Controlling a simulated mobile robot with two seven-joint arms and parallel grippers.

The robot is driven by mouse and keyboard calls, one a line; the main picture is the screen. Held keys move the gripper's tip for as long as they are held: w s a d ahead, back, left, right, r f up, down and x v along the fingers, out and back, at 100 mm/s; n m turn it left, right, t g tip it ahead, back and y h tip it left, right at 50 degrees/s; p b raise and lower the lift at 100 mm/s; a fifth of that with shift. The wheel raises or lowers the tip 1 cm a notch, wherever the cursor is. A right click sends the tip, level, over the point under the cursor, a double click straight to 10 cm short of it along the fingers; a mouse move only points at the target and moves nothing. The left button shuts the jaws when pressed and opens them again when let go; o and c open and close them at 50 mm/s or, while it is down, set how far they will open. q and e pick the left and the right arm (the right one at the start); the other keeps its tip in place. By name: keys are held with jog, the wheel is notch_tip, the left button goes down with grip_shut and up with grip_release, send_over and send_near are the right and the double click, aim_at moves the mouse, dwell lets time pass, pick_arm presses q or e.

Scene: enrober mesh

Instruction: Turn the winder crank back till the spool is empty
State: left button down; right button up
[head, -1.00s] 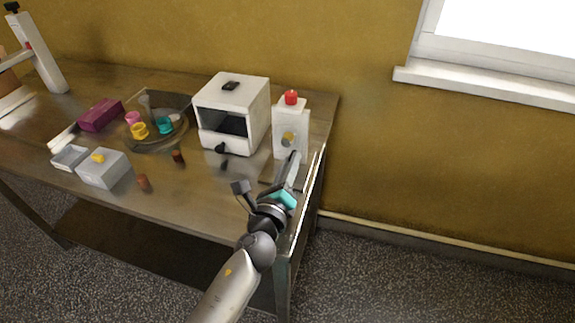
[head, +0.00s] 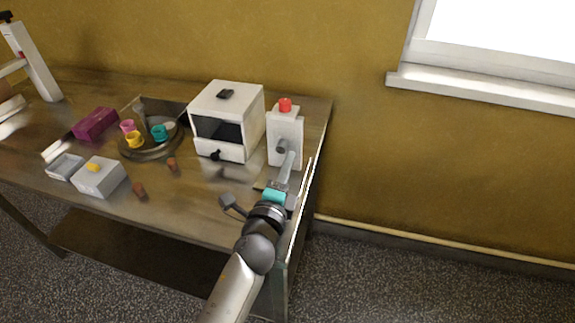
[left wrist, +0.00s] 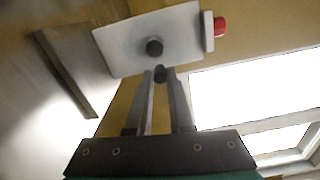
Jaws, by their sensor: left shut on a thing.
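The winder is a white upright box (head: 285,125) with a red cap on top, near the table's right end. A grey round part (head: 282,146) sticks out of its front. My left gripper (head: 287,161) reaches up to this front from below. In the left wrist view, the winder's white face (left wrist: 125,38) carries a dark hub (left wrist: 154,47). A small dark crank knob (left wrist: 160,74) sits between the fingertips of my left gripper (left wrist: 161,84), shut on it. The spool and its contents cannot be made out. My right gripper is out of view.
A white cabinet (head: 228,98) with a dark opening stands just left of the winder. Further left are a round tray (head: 150,154) with coloured cups, a grey box (head: 100,178) and a purple box (head: 95,123). The wall is close behind; the table's right edge is near.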

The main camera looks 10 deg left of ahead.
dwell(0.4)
pick_arm(q)
jog(key=c, duration=0.8)
grip_release()
jog(key=shift+s, duration=0.55)
jog(key=s, duration=0.4)
jog(key=s+b, duration=0.1)
jog(key=s, duration=0.3)
jog(key=s+b, duration=0.1)
jog(key=s, duration=0.3)
jog(key=shift+s+a+f, duration=0.1)
jog(key=shift+s+a, duration=0.15)
jog(key=shift+s, duration=0.8)
